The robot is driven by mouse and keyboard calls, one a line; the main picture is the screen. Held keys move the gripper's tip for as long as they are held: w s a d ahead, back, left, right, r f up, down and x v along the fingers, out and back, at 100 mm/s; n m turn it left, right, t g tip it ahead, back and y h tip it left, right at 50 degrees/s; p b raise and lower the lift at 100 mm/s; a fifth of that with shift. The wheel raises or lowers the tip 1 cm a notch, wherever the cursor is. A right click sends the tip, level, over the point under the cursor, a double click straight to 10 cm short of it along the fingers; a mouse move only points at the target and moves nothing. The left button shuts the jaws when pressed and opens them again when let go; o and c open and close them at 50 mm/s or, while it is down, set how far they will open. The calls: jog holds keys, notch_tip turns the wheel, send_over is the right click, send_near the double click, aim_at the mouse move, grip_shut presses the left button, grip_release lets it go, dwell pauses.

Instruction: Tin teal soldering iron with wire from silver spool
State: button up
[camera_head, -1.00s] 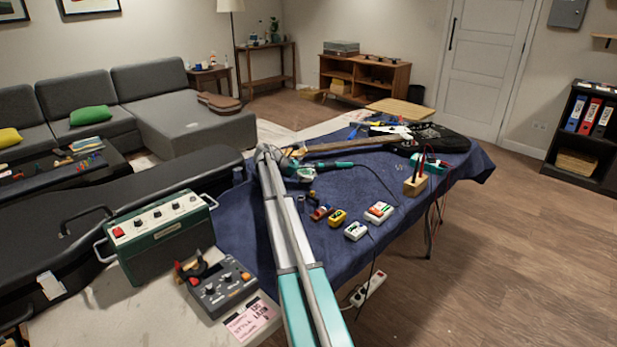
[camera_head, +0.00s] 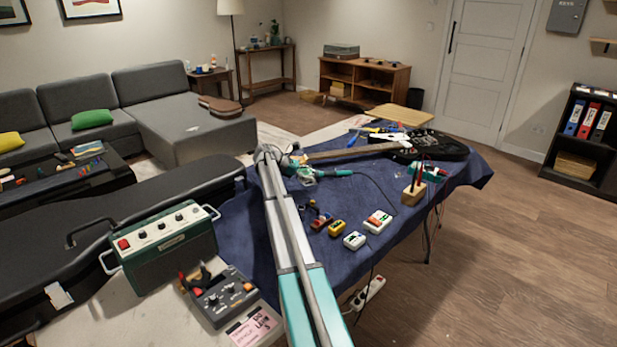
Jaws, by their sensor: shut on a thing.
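The soldering iron with a teal handle (camera_head: 338,173) shows near the middle of the blue-covered table, its dark cable curving right. My gripper (camera_head: 308,177) is small at the far end of my arm, just left of the handle and partly behind the arm. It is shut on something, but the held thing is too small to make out. I cannot tell whether gripper and iron touch. I cannot pick out the silver spool or its wire. The iron's tip is not clear.
Pedals (camera_head: 377,221) and a wooden block (camera_head: 414,194) with upright red and dark items stand right of my arm. An electric guitar (camera_head: 425,146) lies at the back of the table (camera_head: 240,225). A green amplifier (camera_head: 165,245) and a black guitar case (camera_head: 140,203) are left.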

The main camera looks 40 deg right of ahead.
jog(key=shift+r+p, duration=1.35)
jog(key=shift+r, duration=0.2)
